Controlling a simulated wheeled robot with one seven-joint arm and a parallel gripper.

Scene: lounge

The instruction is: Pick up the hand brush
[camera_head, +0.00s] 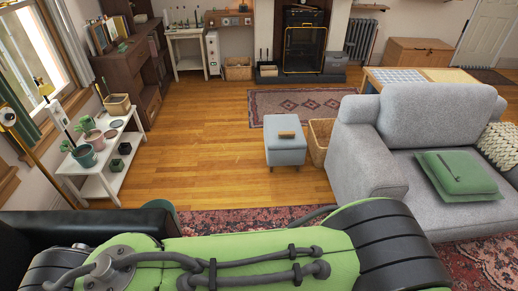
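A small brown, wooden-looking block (286,135) lies on top of the light grey-blue footstool (285,155) in the middle of the room. It may be the hand brush, but it is too small to tell and no bristles show. A thin dark object (448,168) lies on the green cushion (462,184) on the sofa; I cannot tell what it is. My green and black arm crosses the bottom of the view, well short of the footstool. My gripper is not in view.
A grey sofa (398,115) stands at the right, with a wicker basket (318,143) between it and the footstool. A white plant shelf (75,168) stands at the left. A black seat edge (90,222) is at lower left. Bare wooden floor (200,140) lies left of the footstool.

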